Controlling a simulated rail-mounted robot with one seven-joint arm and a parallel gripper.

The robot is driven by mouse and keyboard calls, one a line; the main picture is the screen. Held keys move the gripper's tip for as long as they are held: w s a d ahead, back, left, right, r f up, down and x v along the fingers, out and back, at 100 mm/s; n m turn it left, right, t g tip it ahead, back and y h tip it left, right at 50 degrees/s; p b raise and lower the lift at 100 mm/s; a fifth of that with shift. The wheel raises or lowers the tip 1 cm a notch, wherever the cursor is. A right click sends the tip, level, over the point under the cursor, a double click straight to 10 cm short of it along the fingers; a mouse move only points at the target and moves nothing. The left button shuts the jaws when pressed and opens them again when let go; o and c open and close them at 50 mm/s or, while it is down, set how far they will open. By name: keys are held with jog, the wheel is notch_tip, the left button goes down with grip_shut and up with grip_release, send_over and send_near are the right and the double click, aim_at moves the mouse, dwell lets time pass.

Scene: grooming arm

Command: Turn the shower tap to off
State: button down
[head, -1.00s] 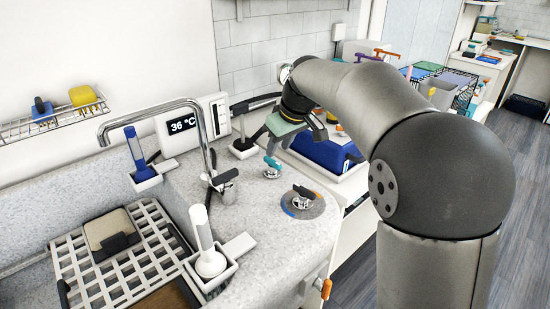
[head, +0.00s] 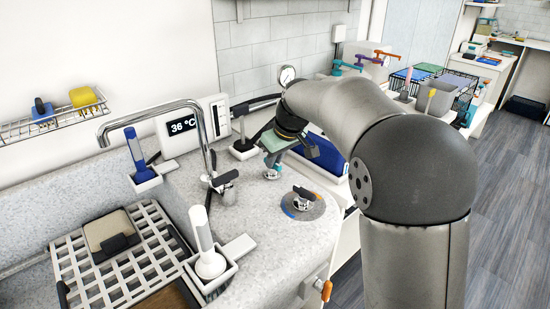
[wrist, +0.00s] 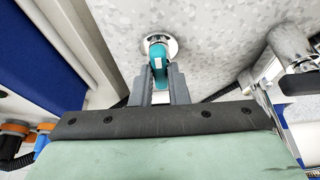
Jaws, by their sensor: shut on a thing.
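A small tap with a teal handle (head: 272,162) stands on a round metal base on the speckled grey counter. In the wrist view, the teal handle (wrist: 159,58) sits between the fingertips of my gripper (wrist: 158,78). My gripper (head: 273,153) comes down on this tap from above in the head view and is shut on the handle. The handle's lower end is partly hidden by the fingers. A second tap with a dark lever (head: 303,194) stands nearer, on a round plate with orange and blue marks.
A curved metal spout (head: 205,130) rises to the left. A display (head: 182,125) reading 36 °C is on the wall unit. A blue bin (head: 325,155) lies right of the gripper. A white holder (head: 210,262) with a white-handled tool stands in front.

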jog(key=shift+m, duration=0.3)
jog(key=m, duration=0.1)
jog(key=m+h+p, duration=0.1)
jog(key=m, duration=0.1)
jog(key=shift+s+a+r+t, duration=0.15)
jog(key=shift+a+t, duration=0.1)
jog(key=shift+t, duration=0.15)
jog(key=m+h+p, duration=0.1)
jog(key=m+h, duration=0.1)
jog(key=m, duration=0.3)
jog(key=shift+a, duration=0.2)
jog(key=m+h+p, duration=0.1)
jog(key=m+h, duration=0.1)
jog(key=m, duration=0.2)
jog(key=shift+a+m, duration=0.15)
jog(key=shift+m, duration=0.15)
jog(key=shift+a+m+g+h+p, duration=0.1)
jog(key=shift+m+g+h+p, duration=0.25)
jog(key=shift+m, duration=0.8)
jog(key=shift+m+g+h+p, duration=0.2)
jog(key=shift+m+h, duration=0.25)
jog(key=shift+m, duration=0.7)
jog(key=shift+w, duration=0.2)
jog(key=c, duration=1.4)
grip_release()
